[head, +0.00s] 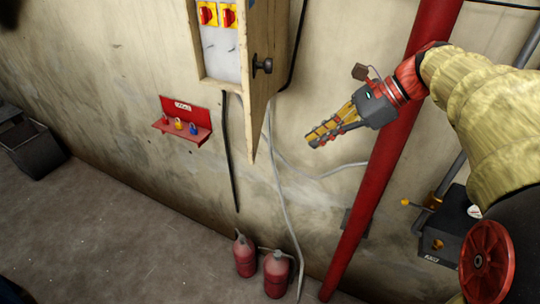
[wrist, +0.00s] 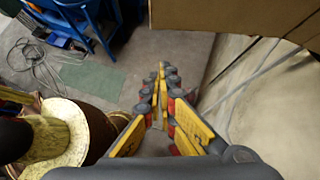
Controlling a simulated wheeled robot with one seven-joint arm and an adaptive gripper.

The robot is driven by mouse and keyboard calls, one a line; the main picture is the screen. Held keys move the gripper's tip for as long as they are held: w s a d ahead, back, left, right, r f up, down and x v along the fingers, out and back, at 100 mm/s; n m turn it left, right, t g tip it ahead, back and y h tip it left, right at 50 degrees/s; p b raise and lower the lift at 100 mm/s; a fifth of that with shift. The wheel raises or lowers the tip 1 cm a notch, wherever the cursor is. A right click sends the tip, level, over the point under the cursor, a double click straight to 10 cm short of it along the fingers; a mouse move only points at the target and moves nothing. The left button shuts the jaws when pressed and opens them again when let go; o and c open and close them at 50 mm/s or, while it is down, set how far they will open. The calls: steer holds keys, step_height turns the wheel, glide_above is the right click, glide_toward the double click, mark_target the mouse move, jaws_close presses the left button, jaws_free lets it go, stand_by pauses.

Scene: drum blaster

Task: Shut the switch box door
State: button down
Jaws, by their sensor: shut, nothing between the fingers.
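The switch box (head: 221,86) is on the wall at the top middle of the head view, cut off by the top edge. Two red and yellow switches show inside it. Its door (head: 264,90) stands open, swung out on the right side and seen nearly edge-on, with a dark knob (head: 262,65) on it. My gripper (head: 314,138) is shut and empty, to the right of the door and apart from it. In the wrist view my gripper (wrist: 160,75) points away from the camera. A brown panel (wrist: 235,14), probably the door, shows above the fingers there.
A red pipe (head: 385,165) runs slantwise behind my gripper. A red padlock rack (head: 183,124) hangs left of the box. Two red extinguishers (head: 245,255) stand on the floor below. Grey and black cables hang beneath the box. Blue furniture (wrist: 95,25) shows in the wrist view.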

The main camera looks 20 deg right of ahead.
steer(key=a+r+p+x, duration=0.2)
steer(key=x, duration=1.1)
steer(key=shift+w+m, duration=0.15)
steer(key=shift+m, duration=0.25)
steer(key=shift+a, duration=0.1)
